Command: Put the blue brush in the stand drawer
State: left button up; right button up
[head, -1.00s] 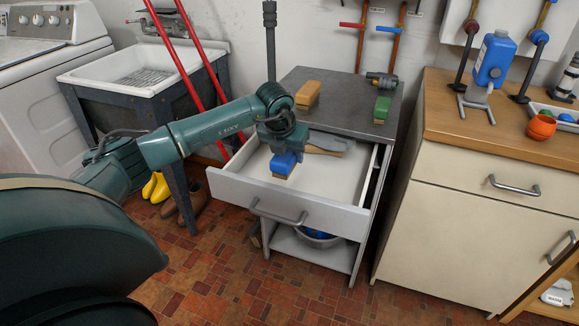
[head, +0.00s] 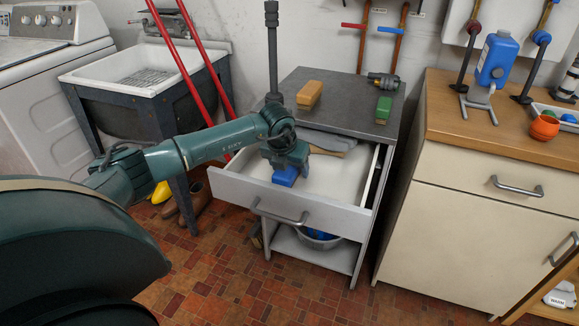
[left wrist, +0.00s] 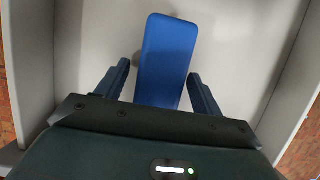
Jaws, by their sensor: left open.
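The blue brush (head: 285,177) lies in the open stand drawer (head: 330,213), near its front left part. In the left wrist view its blue top (left wrist: 167,62) shows against the pale drawer bottom (left wrist: 230,45). My left gripper (head: 287,167) is low inside the drawer, right at the brush. In the left wrist view the two fingers (left wrist: 158,88) stand apart, one on each side of the brush's near end, with a gap on both sides. The brush's underside is hidden. My right gripper is not in view.
A grey item with a wooden handle (head: 328,145) lies at the back of the drawer. A tan brush (head: 309,94) and a green brush (head: 383,107) are on the stand top (head: 345,100). A sink (head: 145,70) stands left, a wooden-topped cabinet (head: 460,210) right.

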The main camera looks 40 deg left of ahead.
pick_arm(q)
jog(key=shift+r, duration=0.25)
jog(key=shift+s+r, duration=0.1)
jog(key=shift+r, duration=0.25)
jog(key=p+v, duration=0.1)
jog(key=v, duration=1)
jog(key=shift+s, duration=0.2)
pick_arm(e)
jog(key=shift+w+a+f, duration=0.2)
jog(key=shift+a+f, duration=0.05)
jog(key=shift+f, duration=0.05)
pick_arm(q)
jog(key=shift+d, duration=0.1)
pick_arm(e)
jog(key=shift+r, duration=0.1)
